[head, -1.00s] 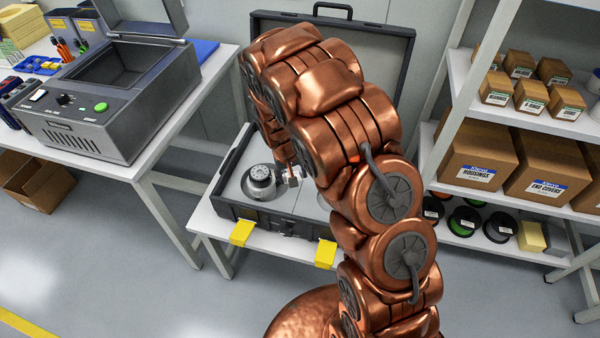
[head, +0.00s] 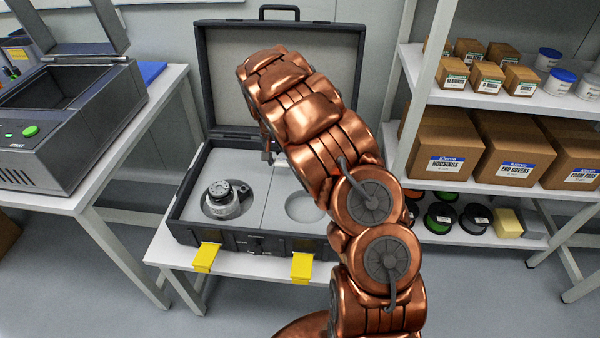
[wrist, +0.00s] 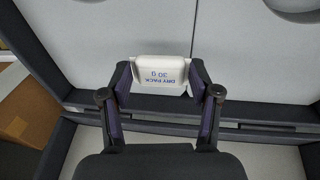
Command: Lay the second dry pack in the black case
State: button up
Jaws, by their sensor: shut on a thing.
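The black case (head: 335,247) stands open on a small white table, its lid upright behind it. Inside is a grey insert. A round grey and black actuator (head: 222,199) sits in its left recess; the right round recess (head: 304,207) looks empty. My gripper (head: 273,160) is over the rear part of the case, partly hidden by my arm. In the wrist view my gripper (wrist: 160,85) is shut on a white dry pack (wrist: 160,72) with blue lettering reading "DRY PACK 30 g". The pack appears above the grey insert near a dark wall of the case. No other dry pack shows.
A bench with a grey lidded machine (head: 70,125) stands left of the case. A white shelf at right holds cardboard boxes (head: 445,140), small cartons, tubs and dark spools. The raised lid (head: 205,75) stands close behind my gripper.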

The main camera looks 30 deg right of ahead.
jog(key=s+d, duration=0.1)
jog(key=d, duration=0.3)
jog(key=s+d+f+p, duration=0.1)
jog(key=d, duration=0.3)
jog(key=s+d, duration=0.1)
jog(key=d, duration=0.4)
jog(key=shift+s+f, duration=0.15)
jog(key=shift+s, duration=0.25)
jog(key=shift+f+p, duration=0.55)
jog(key=shift+f, duration=1.2)
jog(key=o, duration=0.9)
jog(key=shift+f, duration=0.1)
